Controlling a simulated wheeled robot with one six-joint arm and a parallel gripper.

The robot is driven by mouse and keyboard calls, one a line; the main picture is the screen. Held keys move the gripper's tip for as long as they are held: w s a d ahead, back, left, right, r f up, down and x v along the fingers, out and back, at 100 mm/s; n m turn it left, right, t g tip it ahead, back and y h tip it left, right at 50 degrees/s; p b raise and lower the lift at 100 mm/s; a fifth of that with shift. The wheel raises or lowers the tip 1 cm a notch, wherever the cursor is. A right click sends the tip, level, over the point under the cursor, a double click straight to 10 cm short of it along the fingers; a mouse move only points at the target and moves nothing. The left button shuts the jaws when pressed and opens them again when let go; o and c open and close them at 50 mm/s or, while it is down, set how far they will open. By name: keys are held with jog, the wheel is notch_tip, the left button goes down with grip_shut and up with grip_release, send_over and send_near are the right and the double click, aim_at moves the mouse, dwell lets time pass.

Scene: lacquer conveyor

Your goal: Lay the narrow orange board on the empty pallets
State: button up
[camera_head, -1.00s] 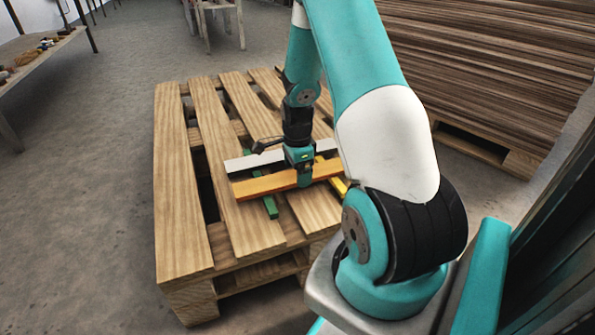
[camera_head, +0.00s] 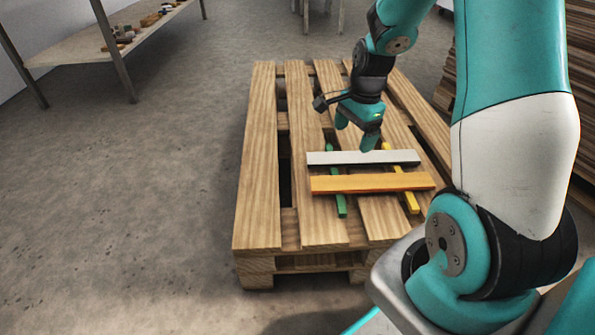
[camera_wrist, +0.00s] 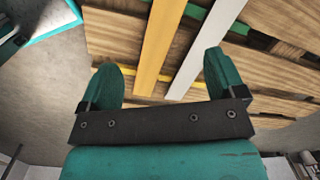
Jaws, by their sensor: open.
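The narrow orange board (camera_head: 372,183) lies flat on the wooden pallet (camera_head: 262,150), across a green strip (camera_head: 341,205) and a yellow strip (camera_head: 411,202). A white board (camera_head: 350,158) lies beside it, roughly parallel, on the far side, with a small gap between them. My gripper (camera_head: 354,136) is open and empty, above the pallet just beyond the white board. In the wrist view the orange board (camera_wrist: 155,50) and the white board (camera_wrist: 205,50) both show in the space beyond my open fingers (camera_wrist: 162,82).
A table with small items (camera_head: 100,52) stands at the back left. A stack of brown boards (camera_head: 472,100) is at the right, partly behind my arm. Grey floor left of the pallet is clear.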

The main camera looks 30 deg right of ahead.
jog(key=s+a+r+n+y, duration=0.1)
jog(key=a+r+n, duration=0.35)
jog(key=a, duration=0.35)
jog(key=s+a+r+n+y, duration=0.1)
jog(key=s+a+r+n, duration=0.1)
jog(key=a+r+n, duration=0.35)
jog(key=s+a+r+n, duration=0.2)
jog(key=s+a+n, duration=0.5)
jog(key=a+n, duration=0.1)
jog(key=s+a+r+n+y, duration=0.1)
jog(key=s+a+r+n, duration=0.2)
jog(key=s+a+n, duration=0.4)
jog(key=shift+s+a+n+g+y, duration=0.3)
jog(key=shift+s+a+n+g, duration=0.15)
jog(key=shift+a, duration=0.3)
jog(key=shift+r, duration=0.1)
notch_tip(320, 180, up, 43)
jog(key=p, duration=4.3)
jog(key=shift+r, duration=0.15)
